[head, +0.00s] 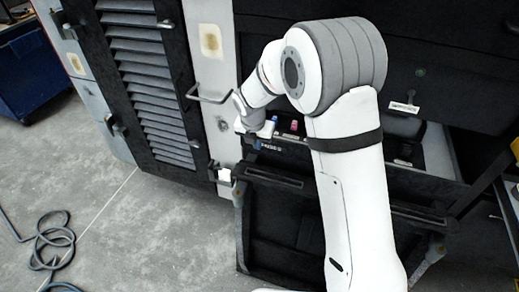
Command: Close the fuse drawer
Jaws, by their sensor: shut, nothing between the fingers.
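The fuse drawer is low in the dark cabinet. Its front carries a small label (270,146) that seems to read "FUSES". The drawer stands open, and its pale interior (437,150) shows right of my arm. A blue item (275,119) and a red item (294,126) show inside at its left. My gripper (262,131) is small in the picture, shut and empty, at the drawer's left end just above the label. Whether it touches the drawer cannot be told. My arm hides the middle of the drawer.
Below the drawer, a dark panel or open flap (285,225) juts out over the floor. A louvred door (140,75) with a handle (207,97) stands at the left. A hose (45,240) lies coiled on the grey floor, and a blue bin (25,70) is at far left.

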